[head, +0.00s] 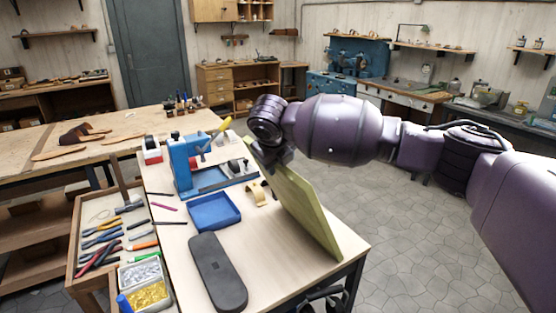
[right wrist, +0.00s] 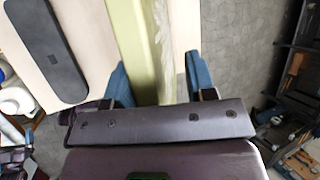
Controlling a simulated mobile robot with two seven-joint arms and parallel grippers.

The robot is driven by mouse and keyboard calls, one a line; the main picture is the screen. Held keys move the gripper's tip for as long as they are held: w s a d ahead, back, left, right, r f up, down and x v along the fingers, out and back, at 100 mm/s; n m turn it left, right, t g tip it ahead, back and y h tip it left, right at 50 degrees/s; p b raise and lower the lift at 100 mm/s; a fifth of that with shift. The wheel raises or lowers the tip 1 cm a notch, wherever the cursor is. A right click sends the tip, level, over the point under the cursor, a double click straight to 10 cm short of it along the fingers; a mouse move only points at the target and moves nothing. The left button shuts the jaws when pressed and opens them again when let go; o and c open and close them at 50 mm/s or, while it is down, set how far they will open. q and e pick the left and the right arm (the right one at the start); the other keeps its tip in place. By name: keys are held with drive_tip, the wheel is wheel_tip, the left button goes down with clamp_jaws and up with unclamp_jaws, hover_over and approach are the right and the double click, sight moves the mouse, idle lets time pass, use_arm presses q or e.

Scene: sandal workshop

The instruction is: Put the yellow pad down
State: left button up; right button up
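The yellow pad (head: 303,208) is a flat yellow-green slab. In the head view it stands steeply tilted over the right side of the light-topped table (head: 285,282). I cannot tell whether its lower edge touches the tabletop. My right gripper (head: 271,158) is at the pad's upper end, its fingers mostly hidden in the head view.
A dark grey sole-shaped piece (head: 217,270) lies at the table's front, with a blue tray (head: 214,212) behind it. A blue press (head: 183,163) stands further back. A tool tray (head: 84,268) is at left. Bare tabletop shows between the sole piece and the pad.

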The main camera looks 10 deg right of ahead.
drive_tip(key=shift+r, duration=0.1)
drive_tip(key=b+v, duration=0.1)
drive_tip(key=v, duration=1.1)
drive_tip(key=shift+b, duration=0.35)
drive_tip(key=shift+d, duration=0.1)
